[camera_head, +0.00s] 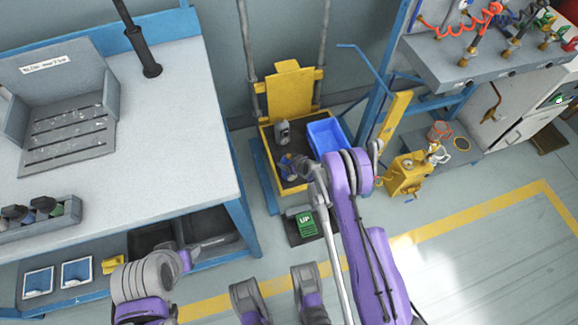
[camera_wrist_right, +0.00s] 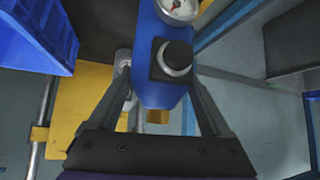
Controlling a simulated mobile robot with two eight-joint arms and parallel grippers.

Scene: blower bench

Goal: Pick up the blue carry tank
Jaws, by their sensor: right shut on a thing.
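The blue carry tank (camera_wrist_right: 160,87) fills the middle of the right wrist view. It has a black knob and a round white gauge on it. My right gripper (camera_wrist_right: 158,78) has one finger on each side of the tank and is shut on it. In the head view the tank (camera_head: 289,163) is small, on or just above the dark deck of the yellow lift; its base is partly hidden. My right gripper (camera_head: 301,168) reaches it from the right. My left gripper (camera_head: 208,243) is low beside the bench, its jaws unclear.
A blue bin (camera_head: 327,137) and a grey canister (camera_head: 283,132) share the yellow lift deck (camera_head: 267,137). The white-topped bench (camera_head: 150,185) stands left. A green UP pedal (camera_head: 306,222) lies in front. A yellow machine (camera_head: 408,174) stands right, with open floor before it.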

